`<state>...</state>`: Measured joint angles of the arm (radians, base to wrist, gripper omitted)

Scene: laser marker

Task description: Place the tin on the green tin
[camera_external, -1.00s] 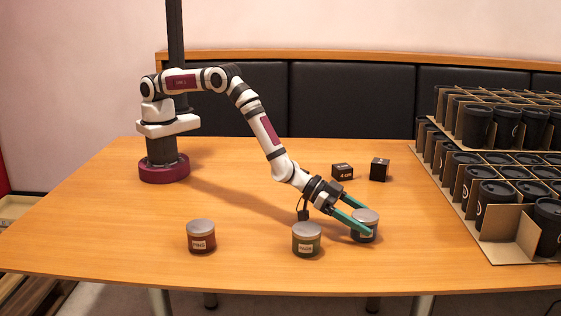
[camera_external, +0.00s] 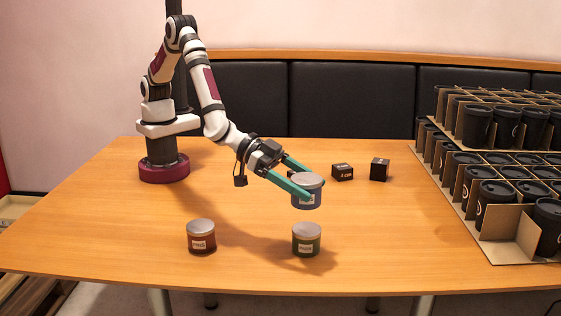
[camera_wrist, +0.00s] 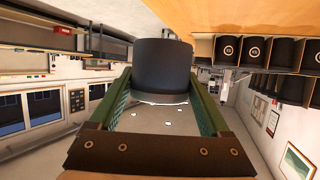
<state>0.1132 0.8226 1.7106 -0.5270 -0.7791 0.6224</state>
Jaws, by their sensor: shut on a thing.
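My gripper (camera_external: 304,181) is shut on a blue tin (camera_external: 306,203) with a grey lid and holds it upright in the air. In the wrist view the held tin (camera_wrist: 162,68) is a dark cylinder between the two green fingers. The green tin (camera_external: 306,241), with a grey lid and white label, stands upright on the table. In the outside view it shows below the held tin, with a gap between them. A red tin (camera_external: 201,240) with a grey lid stands to the left of the green tin.
Two small black boxes, one (camera_external: 342,172) and another (camera_external: 380,169), stand farther back on the table (camera_external: 420,235). Cardboard crates (camera_external: 512,225) of black cups stand at the right edge. The table between the red and green tins is clear.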

